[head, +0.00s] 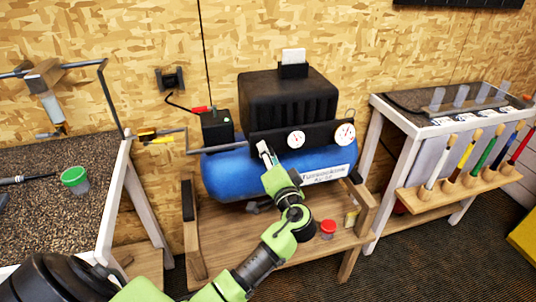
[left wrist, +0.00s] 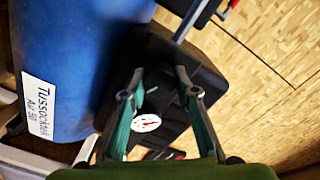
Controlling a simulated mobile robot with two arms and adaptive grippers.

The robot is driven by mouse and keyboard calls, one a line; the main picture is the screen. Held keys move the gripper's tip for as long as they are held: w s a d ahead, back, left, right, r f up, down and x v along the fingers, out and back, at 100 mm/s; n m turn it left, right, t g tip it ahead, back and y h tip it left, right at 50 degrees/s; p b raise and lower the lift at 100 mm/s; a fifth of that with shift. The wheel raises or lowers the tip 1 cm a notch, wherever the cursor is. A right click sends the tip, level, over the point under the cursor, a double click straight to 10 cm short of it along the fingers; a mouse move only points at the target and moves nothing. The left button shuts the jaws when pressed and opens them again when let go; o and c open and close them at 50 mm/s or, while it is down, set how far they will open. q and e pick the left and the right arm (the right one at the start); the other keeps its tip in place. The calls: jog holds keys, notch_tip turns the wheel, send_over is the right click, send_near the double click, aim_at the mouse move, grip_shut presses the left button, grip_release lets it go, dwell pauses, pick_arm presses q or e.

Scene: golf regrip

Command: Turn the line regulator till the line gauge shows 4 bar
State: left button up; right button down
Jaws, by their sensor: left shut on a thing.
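The compressor has a blue tank (head: 235,178) and a black front panel (head: 322,132) with two round white gauges. The left gauge (head: 296,139) and the right gauge (head: 344,134) have red needles, too small to read here. I cannot tell which is the line gauge. My left gripper (head: 263,150) is at the panel's left end, beside the left gauge. It is shut on the line regulator, a dark knob mostly hidden by the fingers. In the left wrist view the fingers (left wrist: 160,78) stand apart around something dark, with one gauge (left wrist: 147,122) between them. My right gripper is out of view.
A pipe (head: 190,151) runs left of the panel.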

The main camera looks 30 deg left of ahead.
pick_arm(q)
jog(key=shift+r, duration=0.1)
jog(key=o, duration=1.1)
jog(key=v, duration=1.2)
